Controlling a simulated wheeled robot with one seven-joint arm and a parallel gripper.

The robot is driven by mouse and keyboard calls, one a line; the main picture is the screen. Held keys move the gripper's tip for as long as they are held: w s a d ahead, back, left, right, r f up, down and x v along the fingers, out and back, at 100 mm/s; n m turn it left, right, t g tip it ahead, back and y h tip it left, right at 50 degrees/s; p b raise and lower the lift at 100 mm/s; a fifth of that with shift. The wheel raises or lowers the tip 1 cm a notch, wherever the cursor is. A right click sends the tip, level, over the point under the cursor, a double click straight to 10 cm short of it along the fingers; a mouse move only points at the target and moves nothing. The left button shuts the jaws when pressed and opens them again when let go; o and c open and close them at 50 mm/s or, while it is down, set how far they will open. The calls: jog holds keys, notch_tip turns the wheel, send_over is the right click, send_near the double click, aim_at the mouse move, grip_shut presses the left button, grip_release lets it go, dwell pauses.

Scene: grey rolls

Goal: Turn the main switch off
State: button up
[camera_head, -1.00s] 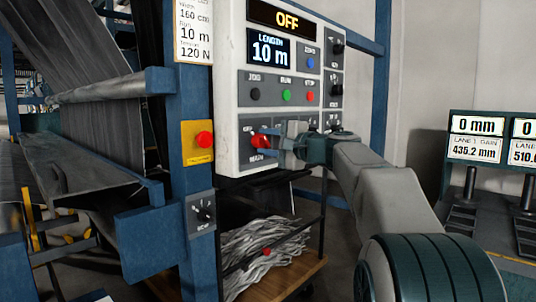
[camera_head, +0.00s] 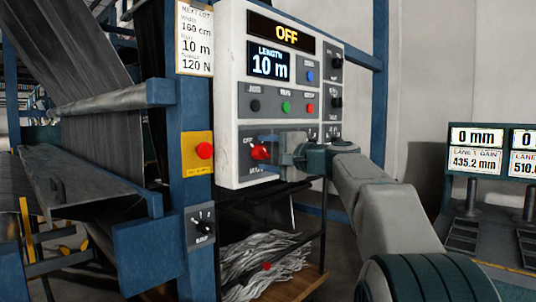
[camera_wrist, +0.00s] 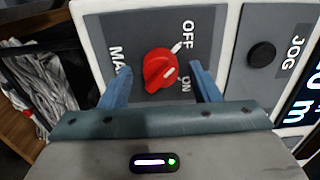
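The main switch is a red rotary knob (camera_wrist: 160,70) on a grey plate of the white control cabinet (camera_head: 230,100). In the wrist view, OFF and ON are printed at its right side. A white tick lies toward OFF, and a white mark shows on the knob; I cannot tell for sure which position the knob points to. The knob also shows in the head view (camera_head: 260,152). My gripper (camera_wrist: 161,80) is open, its two blue fingers on either side of the knob with visible gaps.
A red emergency button (camera_head: 204,150) on a yellow box and a small black rotary switch (camera_head: 203,224) sit on the blue post left of the cabinet. JOG, green and red buttons lie above the switch.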

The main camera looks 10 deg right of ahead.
jog(key=v, duration=1.4)
jog(key=shift+r, duration=0.1)
jog(key=s+a+f+n+g+h+p, duration=0.35)
jog(key=s+a+f+g+p, duration=0.4)
jog(key=a+p, duration=0.4)
jog(key=s+d+f+n+g+h+p, duration=0.1)
jog(key=s+f+n+g+h+p, duration=0.1)
jog(key=s+p, duration=0.4)
jog(key=s+d+f+n+g+h+p, duration=0.1)
jog(key=s+f+n+h+p, duration=0.4)
jog(key=s, duration=0.7)
jog(key=shift+d+f+g+p, duration=0.35)
jog(key=shift+g+p, duration=0.3)
jog(key=shift+p, duration=0.5)
